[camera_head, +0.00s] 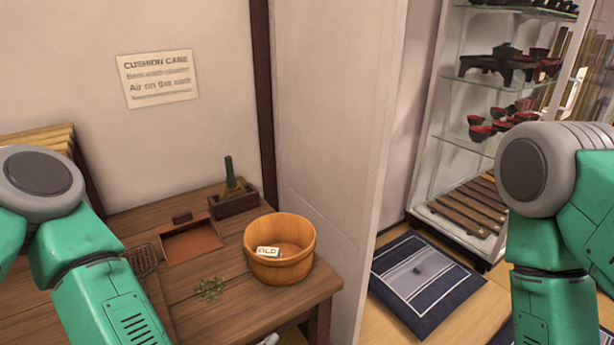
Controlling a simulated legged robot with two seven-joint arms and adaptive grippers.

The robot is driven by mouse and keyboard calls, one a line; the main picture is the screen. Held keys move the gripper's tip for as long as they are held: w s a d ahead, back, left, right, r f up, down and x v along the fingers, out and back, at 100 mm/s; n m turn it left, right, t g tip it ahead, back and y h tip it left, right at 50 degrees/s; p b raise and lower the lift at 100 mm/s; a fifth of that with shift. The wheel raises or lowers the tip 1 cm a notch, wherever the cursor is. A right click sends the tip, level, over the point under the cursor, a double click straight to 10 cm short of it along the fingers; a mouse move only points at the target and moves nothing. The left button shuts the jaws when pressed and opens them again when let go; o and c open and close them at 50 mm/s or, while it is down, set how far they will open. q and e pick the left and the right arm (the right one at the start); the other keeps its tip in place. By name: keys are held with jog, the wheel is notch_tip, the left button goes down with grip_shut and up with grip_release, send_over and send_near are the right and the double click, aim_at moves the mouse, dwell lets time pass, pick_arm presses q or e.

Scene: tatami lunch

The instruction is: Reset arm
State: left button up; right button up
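My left arm comes in from the left as green and grey links and runs out at the bottom edge, in front of the wooden table (215,318). My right arm shows at the right edge and also runs down out of the picture. Neither gripper can be made out, so whether they are open or holding anything is hidden. A small pale shape at the bottom edge, below the table's front, is too cut off to identify.
On the table stand a wooden tub (280,270) with a white labelled piece (268,252) inside, green sprigs (210,289), a shallow tray (190,243) and a dark box (233,204). A floor cushion (425,285) lies before the glass shelf unit (470,140). A wall panel (335,130) stands between.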

pick_arm(q)
jog(key=s+a+f+m+g+y, duration=0.2)
jog(key=s+a+f+m+g, duration=0.4)
jog(key=s+a+f+m, duration=0.5)
jog(key=s+a+f+m+g+y, duration=0.1)
jog(key=s+a+m, duration=0.1)
jog(key=a+m, duration=0.4)
jog(key=s+a+f+m+g+y, duration=0.1)
jog(key=s+a+m+g+y, duration=0.1)
jog(key=a+m, duration=0.4)
jog(key=shift+a+f, duration=0.4)
jog(key=shift+a, duration=0.55)
jog(key=shift+d+r, duration=0.1)
jog(key=shift+d, duration=0.2)
jog(key=shift+a, duration=0.2)
